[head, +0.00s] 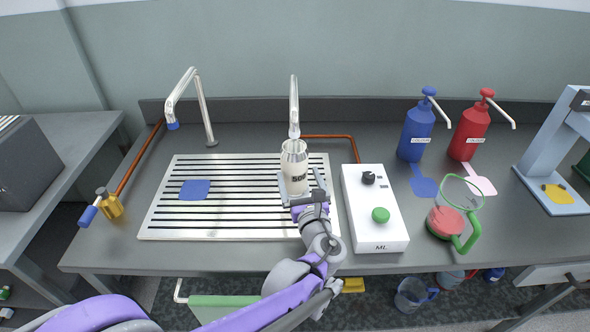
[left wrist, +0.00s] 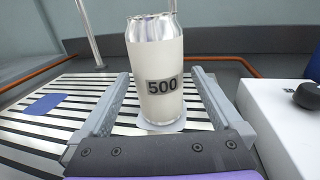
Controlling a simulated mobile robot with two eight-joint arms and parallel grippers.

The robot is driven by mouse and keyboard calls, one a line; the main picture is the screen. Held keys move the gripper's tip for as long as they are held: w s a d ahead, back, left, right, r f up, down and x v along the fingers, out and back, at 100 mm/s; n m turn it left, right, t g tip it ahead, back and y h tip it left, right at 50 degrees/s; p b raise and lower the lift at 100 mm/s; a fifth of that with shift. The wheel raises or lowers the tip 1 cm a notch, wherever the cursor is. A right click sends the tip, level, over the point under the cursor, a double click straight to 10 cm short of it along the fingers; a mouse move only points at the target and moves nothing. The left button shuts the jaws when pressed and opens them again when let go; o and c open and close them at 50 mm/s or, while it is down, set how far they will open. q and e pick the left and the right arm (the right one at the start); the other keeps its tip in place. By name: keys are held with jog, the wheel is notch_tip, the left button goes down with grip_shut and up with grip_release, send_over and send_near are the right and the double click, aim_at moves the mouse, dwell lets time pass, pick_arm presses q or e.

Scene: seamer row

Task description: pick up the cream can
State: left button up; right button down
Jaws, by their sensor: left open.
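The cream can (head: 296,168) stands upright on the slatted metal drain tray (head: 160,226), below a metal spout (head: 294,110). In the left wrist view the can (left wrist: 156,62) has a silver top and a cream label marked 500. My left gripper (head: 301,190) is at the near side of the can, low down. In the left wrist view my left gripper (left wrist: 158,98) is open, with one finger on each side of the can and gaps showing. The can's far side is hidden. My right gripper is not in view.
A white box (head: 362,222) with a black knob and a green button stands just right of the can. Blue (head: 416,136) and red (head: 468,134) pump bottles and a green-handled jug (head: 446,222) stand further right. A blue patch (head: 195,190) lies on the tray's left.

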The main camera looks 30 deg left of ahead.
pick_arm(q)
jog(key=x, duration=0.5)
jog(key=shift+s+a+b, duration=0.1)
jog(key=shift+b, duration=0.25)
jog(key=c, duration=1.2)
